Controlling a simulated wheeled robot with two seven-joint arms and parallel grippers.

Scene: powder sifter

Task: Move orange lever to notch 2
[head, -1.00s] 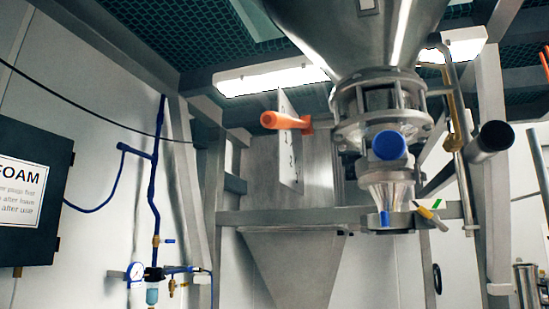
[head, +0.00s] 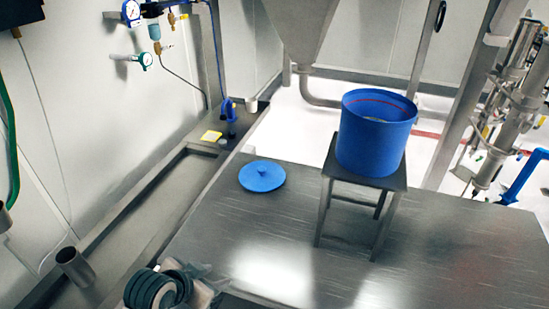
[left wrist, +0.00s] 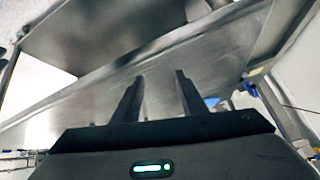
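The orange lever and its notched plate are not in either view now. My left gripper shows in the left wrist view (left wrist: 160,77), its two dark fingers apart with nothing between them. Steel surfaces lie beyond the fingertips, and I cannot tell how far off they are. In the head view, a dark ringed part at the bottom left edge looks like my left arm, but the fingers cannot be made out there. My right gripper is in neither view.
A steel table (head: 250,225) fills the lower head view. A blue tub (head: 372,145) stands on a small steel stand (head: 327,205). A blue lid (head: 262,176) lies flat on the table. Gauges and hoses (head: 142,60) line the left wall.

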